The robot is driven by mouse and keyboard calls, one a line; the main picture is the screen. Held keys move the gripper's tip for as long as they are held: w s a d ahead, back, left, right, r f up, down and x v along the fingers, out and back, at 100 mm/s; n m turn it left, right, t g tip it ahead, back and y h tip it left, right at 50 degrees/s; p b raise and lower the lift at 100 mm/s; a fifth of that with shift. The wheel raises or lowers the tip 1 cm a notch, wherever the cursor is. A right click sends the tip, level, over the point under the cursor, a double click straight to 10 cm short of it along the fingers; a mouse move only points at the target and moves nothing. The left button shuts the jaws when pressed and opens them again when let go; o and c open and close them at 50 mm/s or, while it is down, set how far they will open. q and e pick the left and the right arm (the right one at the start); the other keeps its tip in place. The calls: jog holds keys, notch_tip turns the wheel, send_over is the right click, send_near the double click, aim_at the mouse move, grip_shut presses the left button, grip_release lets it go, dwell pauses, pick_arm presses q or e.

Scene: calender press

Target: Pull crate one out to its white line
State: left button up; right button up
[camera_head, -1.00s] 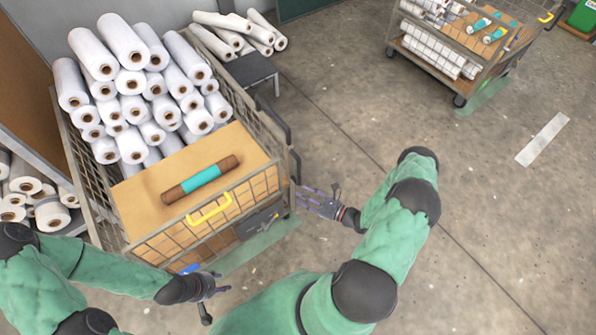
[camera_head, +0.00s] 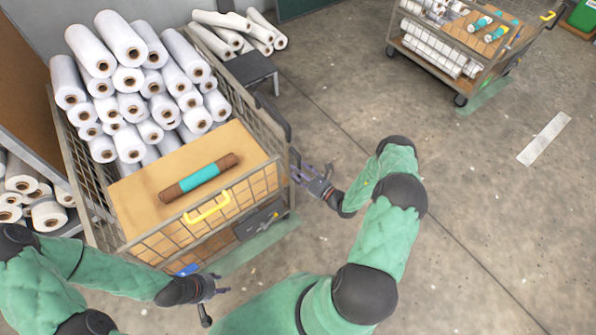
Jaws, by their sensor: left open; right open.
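A wire-sided crate cart (camera_head: 93,190) stands at the left, loaded with white rolls (camera_head: 135,75). A brown tube with a teal band (camera_head: 200,177) lies on its board, and a yellow handle (camera_head: 208,208) is on its front. A second crate cart (camera_head: 430,62) stands far off at the upper right. I cannot read which one is crate one. A white line (camera_head: 543,139) lies on the floor right of the far cart. My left gripper (camera_head: 216,291) is open in front of the near cart. My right gripper (camera_head: 303,172) is open beside its right side; contact is unclear.
A green floor strip (camera_head: 255,248) lies at the near cart's front, and another (camera_head: 485,97) by the far cart. A dark stool (camera_head: 250,70) and loose white rolls (camera_head: 235,30) are behind the near cart. A rack of rolls stands at the left.

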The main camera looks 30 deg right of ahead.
jog(key=shift+w+a, duration=0.1)
jog(key=shift+w, duration=0.2)
grip_shut()
jog(key=shift+s, duration=0.15)
